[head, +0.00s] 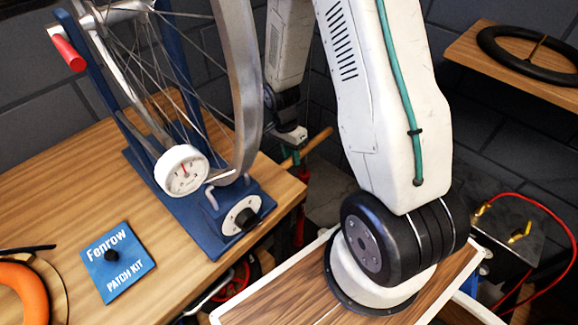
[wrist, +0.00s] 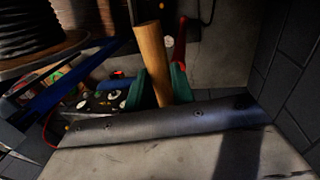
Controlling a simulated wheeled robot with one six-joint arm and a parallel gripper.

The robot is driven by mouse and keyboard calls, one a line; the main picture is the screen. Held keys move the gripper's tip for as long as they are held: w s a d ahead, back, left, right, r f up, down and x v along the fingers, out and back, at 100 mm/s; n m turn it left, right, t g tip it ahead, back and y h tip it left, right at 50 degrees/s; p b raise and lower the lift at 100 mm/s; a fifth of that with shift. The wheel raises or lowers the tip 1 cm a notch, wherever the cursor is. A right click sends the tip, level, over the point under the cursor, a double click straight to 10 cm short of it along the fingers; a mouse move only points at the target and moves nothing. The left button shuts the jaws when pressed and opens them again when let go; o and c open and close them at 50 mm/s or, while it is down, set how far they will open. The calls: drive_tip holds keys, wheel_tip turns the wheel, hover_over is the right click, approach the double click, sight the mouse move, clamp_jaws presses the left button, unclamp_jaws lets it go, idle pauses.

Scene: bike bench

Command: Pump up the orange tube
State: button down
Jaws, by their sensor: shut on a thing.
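The orange tube (head: 22,292) lies at the left end of the bench, cut off by the picture edge, with a black strip beside it. A wooden handle (head: 318,143) sticks out beyond the bench's right edge in the head view. My gripper (wrist: 160,78) is shut on this wooden handle (wrist: 150,50), which stands between its green fingers in the wrist view. In the head view my gripper (head: 298,156) is small and partly hidden beside the bench edge. What the handle joins below is mostly hidden.
A blue wheel stand (head: 205,220) with a wheel and white dial (head: 181,171) stands on the bench (head: 60,190). A blue patch kit (head: 118,262) lies near the orange tube. A shelf (head: 490,62) holds a black tyre (head: 515,58). A red cable (head: 545,212) arches at right.

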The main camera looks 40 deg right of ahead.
wheel_tip(320, 180, up, 23)
drive_tip(key=shift+r, duration=0.2)
drive_tip(key=c, duration=1.2)
unclamp_jaws()
drive_tip(key=shift+r, duration=0.1)
wheel_tip(320, 180, up, 8)
drive_tip(key=w, duration=0.1)
drive_tip(key=shift+w+a+f, duration=0.2)
drive_tip(key=shift+a, duration=0.05)
